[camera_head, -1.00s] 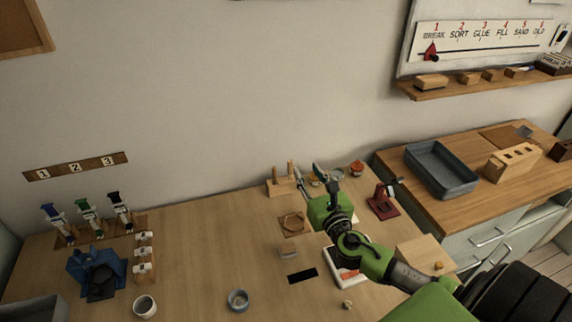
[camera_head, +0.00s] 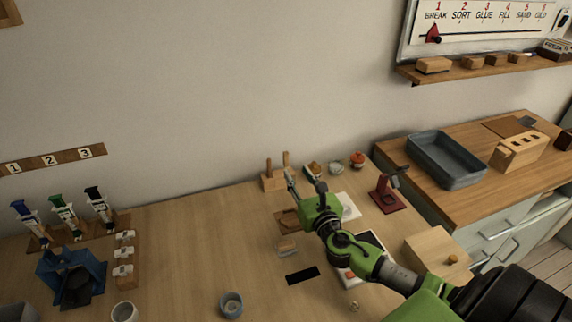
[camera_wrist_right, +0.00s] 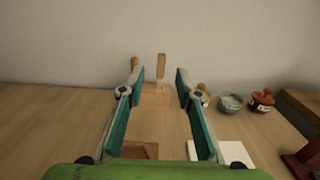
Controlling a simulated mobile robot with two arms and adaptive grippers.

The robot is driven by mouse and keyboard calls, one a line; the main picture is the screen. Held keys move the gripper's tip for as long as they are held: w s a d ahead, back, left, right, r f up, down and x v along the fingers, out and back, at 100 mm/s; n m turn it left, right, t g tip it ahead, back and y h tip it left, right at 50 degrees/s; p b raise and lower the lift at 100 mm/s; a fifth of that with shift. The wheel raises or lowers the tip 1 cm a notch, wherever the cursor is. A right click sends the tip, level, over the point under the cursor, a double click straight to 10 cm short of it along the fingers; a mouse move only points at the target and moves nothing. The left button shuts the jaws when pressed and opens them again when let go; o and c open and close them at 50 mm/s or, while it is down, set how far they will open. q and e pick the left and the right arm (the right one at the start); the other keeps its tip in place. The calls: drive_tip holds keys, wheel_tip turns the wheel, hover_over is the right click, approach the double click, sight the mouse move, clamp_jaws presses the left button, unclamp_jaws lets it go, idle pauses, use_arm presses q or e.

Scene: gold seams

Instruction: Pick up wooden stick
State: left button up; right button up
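Two upright wooden sticks stand in a small wooden block (camera_head: 273,183) at the back of the table by the wall. One wooden stick (camera_head: 286,159) shows at the right of the block and another (camera_head: 268,167) at its left. My right gripper (camera_head: 305,184) is just in front and to the right of the block. In the right wrist view my right gripper (camera_wrist_right: 160,82) is open and empty. One wooden stick (camera_wrist_right: 161,70) shows between its fingers, farther off. The other (camera_wrist_right: 134,64) is partly hidden behind the left finger. My left gripper is not in view.
A dark red stand (camera_head: 387,194) is farther right. The table's middle left is clear.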

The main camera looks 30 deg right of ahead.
sight(287, 154)
drive_tip(key=x, duration=0.6)
drive_tip(key=shift+x, duration=2.95)
drive_tip(key=shift+d, duration=0.1)
clamp_jaws()
